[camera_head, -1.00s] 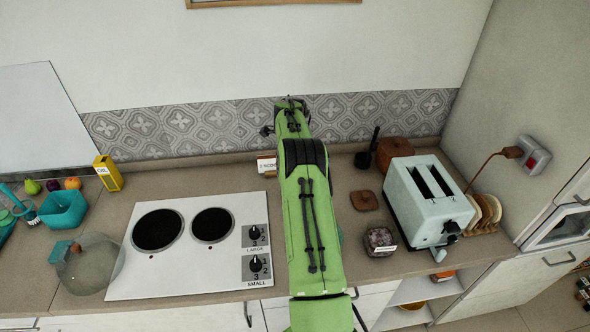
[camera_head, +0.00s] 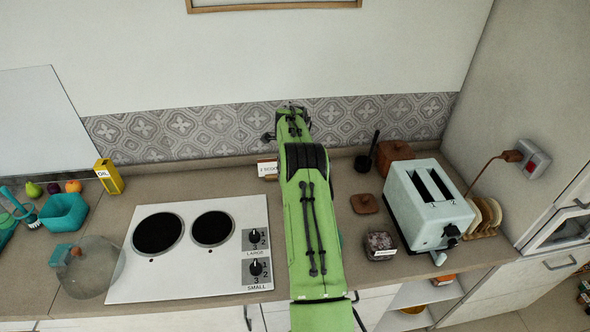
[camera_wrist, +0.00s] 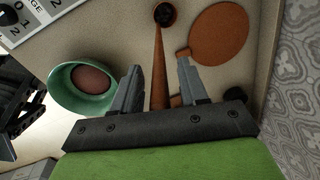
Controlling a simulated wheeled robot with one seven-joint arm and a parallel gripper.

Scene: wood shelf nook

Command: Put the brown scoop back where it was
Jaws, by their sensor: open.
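In the wrist view the brown scoop (camera_wrist: 159,57) lies on the counter, its small round bowl, dark inside, at the top edge. Its long handle runs down between the fingers of my gripper (camera_wrist: 159,80). The fingers are open, one on each side of the handle with a gap to each. The handle's lower end is hidden by the gripper body. In the head view my green arm covers the scoop and the gripper.
A green bowl (camera_wrist: 62,98) with brown contents sits left of the fingers; a flat brown disc (camera_wrist: 222,34) lies to the right. In the head view, a hob (camera_head: 185,270), a labelled card (camera_head: 267,169), a brown lid (camera_head: 364,204), a jar (camera_head: 380,246) and a toaster (camera_head: 428,205) surround my arm.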

